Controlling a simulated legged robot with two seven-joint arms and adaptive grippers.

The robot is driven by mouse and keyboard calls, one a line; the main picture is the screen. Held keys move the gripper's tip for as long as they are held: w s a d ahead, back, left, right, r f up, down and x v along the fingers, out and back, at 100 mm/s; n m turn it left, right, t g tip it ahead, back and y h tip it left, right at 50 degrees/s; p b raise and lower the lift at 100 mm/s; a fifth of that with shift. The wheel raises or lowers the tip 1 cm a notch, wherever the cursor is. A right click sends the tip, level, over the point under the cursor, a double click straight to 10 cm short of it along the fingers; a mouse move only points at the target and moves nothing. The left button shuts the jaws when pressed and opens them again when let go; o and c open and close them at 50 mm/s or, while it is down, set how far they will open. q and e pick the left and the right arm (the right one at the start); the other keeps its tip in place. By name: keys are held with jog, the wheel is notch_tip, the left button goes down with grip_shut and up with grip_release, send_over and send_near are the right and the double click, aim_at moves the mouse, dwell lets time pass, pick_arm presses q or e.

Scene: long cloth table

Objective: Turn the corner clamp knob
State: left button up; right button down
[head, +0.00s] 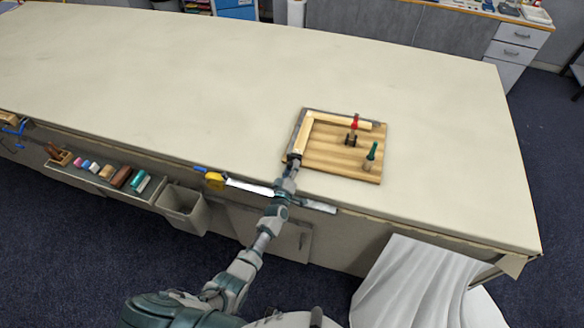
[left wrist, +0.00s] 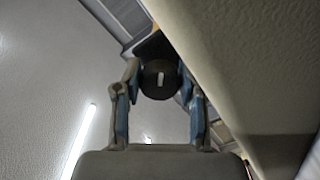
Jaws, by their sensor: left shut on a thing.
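A wooden board (head: 335,162) lies near the table's front edge, with pale wood strips (head: 304,134) forming a corner on it. My left gripper (head: 292,166) is at the board's front left corner, by the near end of the left strip. In the left wrist view, a dark round knob (left wrist: 160,76) with a white mark sits between the two fingers of my left gripper (left wrist: 160,88). The gripper is shut on the knob, and the mark stands nearly upright. In the head view my gripper mostly hides the knob. My right gripper is not in view.
A red-handled clamp (head: 354,124) and a green-handled tool (head: 371,152) stand up from the board. A yellow tape measure (head: 215,181) is at the table's front edge. A shelf with several small blocks (head: 107,171) and a grey bin (head: 184,209) hang below. The tabletop (head: 230,90) behind is clear.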

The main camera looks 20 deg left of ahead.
pick_arm(q)
jog(key=shift+s+d+f, duration=0.1)
jog(key=shift+s+f, duration=0.05)
jog(key=shift+f, duration=0.3)
jog(key=o, duration=1.1)
jog(key=shift+r, duration=0.1)
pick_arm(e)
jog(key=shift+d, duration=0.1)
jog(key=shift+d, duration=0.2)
pick_arm(q)
jog(key=shift+s+d+r, duration=0.1)
jog(key=shift+s, duration=2.85)
jog(key=shift+s+d+r, duration=0.1)
jog(key=shift+s, duration=2.85)
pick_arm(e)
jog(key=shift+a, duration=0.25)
